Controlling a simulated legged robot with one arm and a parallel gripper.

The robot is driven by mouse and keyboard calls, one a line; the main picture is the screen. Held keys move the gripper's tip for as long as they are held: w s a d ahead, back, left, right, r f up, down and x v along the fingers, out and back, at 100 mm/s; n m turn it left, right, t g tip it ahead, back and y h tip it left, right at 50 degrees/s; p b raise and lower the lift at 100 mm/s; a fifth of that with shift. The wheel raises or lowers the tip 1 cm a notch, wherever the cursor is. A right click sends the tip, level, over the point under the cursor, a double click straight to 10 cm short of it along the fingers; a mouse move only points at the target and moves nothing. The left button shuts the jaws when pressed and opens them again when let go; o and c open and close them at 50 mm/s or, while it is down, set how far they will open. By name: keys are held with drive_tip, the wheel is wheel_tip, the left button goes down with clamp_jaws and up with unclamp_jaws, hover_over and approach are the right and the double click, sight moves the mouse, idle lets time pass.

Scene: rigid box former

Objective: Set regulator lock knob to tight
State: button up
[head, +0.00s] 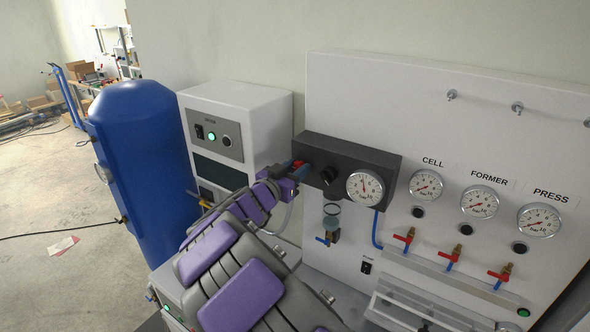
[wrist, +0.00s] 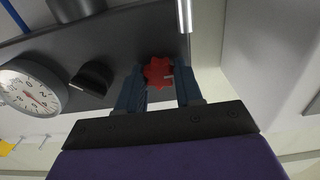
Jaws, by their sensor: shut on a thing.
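A red lobed knob (wrist: 158,71) sits at the end of the dark regulator block; in the head view it shows as a small red patch (head: 298,164), mostly covered by my gripper (head: 293,170). In the wrist view my gripper (wrist: 160,80) has one blue-grey finger on each side of the red knob and is shut on it. A small pale mark shows on the knob's right side. I cannot tell whether it stands at tight. The dark regulator block (head: 355,152) carries a black knob (head: 330,176) and a round pressure gauge (head: 365,187).
A white cabinet (head: 240,100) with a green light stands just left of the block, near my arm. A blue tank (head: 140,160) stands further left. The white panel (head: 430,95) carries several gauges and red valve handles (head: 404,238). A clear filter bowl (head: 331,214) hangs below the block.

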drive_tip(key=shift+a, duration=0.1)
drive_tip(key=m+b, duration=0.2)
drive_tip(key=m, duration=0.1)
drive_tip(key=shift+f, duration=0.15)
drive_tip(key=m+b, duration=1.1)
drive_tip(key=m, duration=0.3)
drive_tip(key=shift+f+m+b, duration=0.15)
drive_tip(key=shift+m+b, duration=0.25)
idle(0.4)
drive_tip(key=o, duration=1)
drive_tip(key=shift+o, duration=0.2)
drive_tip(key=shift+s, duration=0.1)
